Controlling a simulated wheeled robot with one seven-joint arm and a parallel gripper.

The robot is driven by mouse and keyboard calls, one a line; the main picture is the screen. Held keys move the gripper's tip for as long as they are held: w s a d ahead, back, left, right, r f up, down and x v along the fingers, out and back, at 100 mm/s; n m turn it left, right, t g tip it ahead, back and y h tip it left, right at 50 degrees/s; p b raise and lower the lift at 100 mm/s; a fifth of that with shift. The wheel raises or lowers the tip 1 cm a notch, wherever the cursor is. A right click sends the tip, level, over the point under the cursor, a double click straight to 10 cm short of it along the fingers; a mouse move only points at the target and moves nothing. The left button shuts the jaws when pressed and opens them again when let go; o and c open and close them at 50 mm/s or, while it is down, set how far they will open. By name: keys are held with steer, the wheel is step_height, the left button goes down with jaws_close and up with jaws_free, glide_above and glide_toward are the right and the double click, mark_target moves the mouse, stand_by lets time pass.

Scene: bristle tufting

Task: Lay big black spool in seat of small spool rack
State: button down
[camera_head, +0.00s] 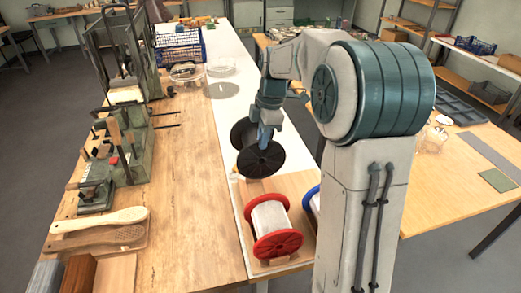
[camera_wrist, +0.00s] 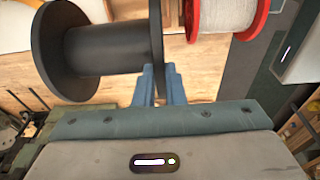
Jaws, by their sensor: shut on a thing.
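The big black spool (camera_head: 262,158) has wide black flanges and a bare black barrel. My gripper (camera_head: 266,138) is shut on the rim of one flange, and the spool hangs from it with its axis roughly level. In the wrist view, my fingers (camera_wrist: 163,85) pinch the right flange of the black spool (camera_wrist: 100,40), with the barrel to their left. A pale wooden board (camera_head: 296,183) lies just in front of the spool and may belong to the small spool rack. I cannot make out an empty seat. Whether the spool touches anything below is unclear.
A red-flanged spool of white thread (camera_head: 272,225) lies on the board; a blue-rimmed spool (camera_head: 312,203) is partly hidden by my arm. Wooden brushes (camera_head: 100,220) and a green machine (camera_head: 130,150) stand left. The white strip (camera_head: 222,115) behind is mostly clear.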

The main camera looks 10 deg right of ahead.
steer(key=b, duration=0.3)
glide_above(264, 177)
step_height(264, 177, down, 7)
steer(key=shift+a+r, duration=0.1)
steer(key=shift+a, duration=0.05)
steer(key=shift+f+b, duration=2.2)
steer(key=shift+f, duration=1.3)
steer(key=shift+f+b, duration=0.4)
steer(key=shift+f, duration=0.2)
steer(key=c, duration=1)
jaws_free()
steer(key=shift+s, duration=0.1)
steer(key=shift+c, duration=0.2)
steer(key=shift+r, duration=0.1)
steer(key=shift+r+p, duration=2.6)
steer(key=shift+r, duration=0.8)
